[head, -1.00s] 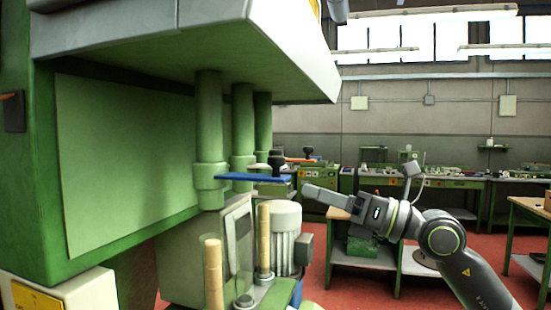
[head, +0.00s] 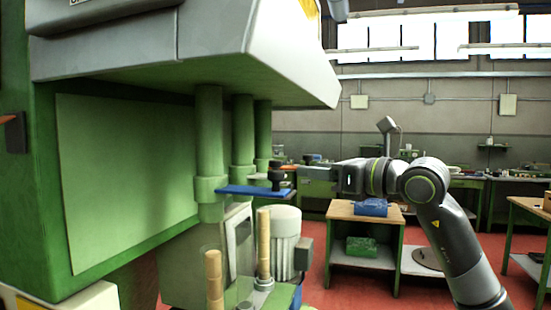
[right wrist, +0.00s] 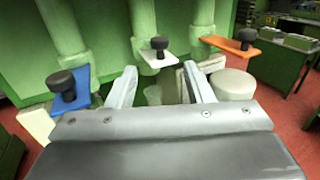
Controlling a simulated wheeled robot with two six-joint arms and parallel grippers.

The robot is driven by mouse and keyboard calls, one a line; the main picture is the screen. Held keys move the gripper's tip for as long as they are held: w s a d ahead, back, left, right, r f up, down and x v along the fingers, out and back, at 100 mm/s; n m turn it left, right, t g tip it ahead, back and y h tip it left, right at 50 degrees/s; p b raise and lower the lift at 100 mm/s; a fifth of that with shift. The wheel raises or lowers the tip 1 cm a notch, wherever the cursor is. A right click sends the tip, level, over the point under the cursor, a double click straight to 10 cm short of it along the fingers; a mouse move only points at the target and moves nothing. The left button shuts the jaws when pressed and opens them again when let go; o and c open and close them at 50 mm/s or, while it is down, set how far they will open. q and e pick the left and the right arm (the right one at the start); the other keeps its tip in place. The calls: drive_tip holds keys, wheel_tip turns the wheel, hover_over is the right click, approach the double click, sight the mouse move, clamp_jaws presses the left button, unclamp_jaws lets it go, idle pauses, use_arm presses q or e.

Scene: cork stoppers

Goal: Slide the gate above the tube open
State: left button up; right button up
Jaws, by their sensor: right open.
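A blue gate (head: 240,191) with a black knob (head: 276,176) sticks out from the nearest green tube (head: 209,135). A white gate (right wrist: 160,59) with its black knob (right wrist: 159,44) is at the middle tube (right wrist: 140,20). An orange gate (right wrist: 228,45) with a black knob (right wrist: 246,36) is at the far tube. My right gripper (right wrist: 159,68) is open and empty, its fingers spread below the white gate's knob in the wrist view. In the head view the right gripper (head: 297,172) is just right of the blue gate's knob. My left gripper is out of view.
Cork stacks (head: 214,275) stand in clear tubes below the gates. A grey motor (head: 284,240) sits under the gates. The machine's overhang (head: 290,50) is above. A bench with a blue object (head: 371,207) stands behind my right arm.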

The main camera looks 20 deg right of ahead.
sight(281, 165)
drive_tip(key=p+x, duration=0.4)
drive_tip(key=x, duration=0.6)
drive_tip(key=shift+w+a+r, duration=0.1)
drive_tip(key=shift+a+r, duration=0.05)
drive_tip(key=shift+w+a+p, duration=0.25)
drive_tip(key=shift+w+p, duration=0.1)
clamp_jaws()
drive_tip(key=shift+d, duration=0.15)
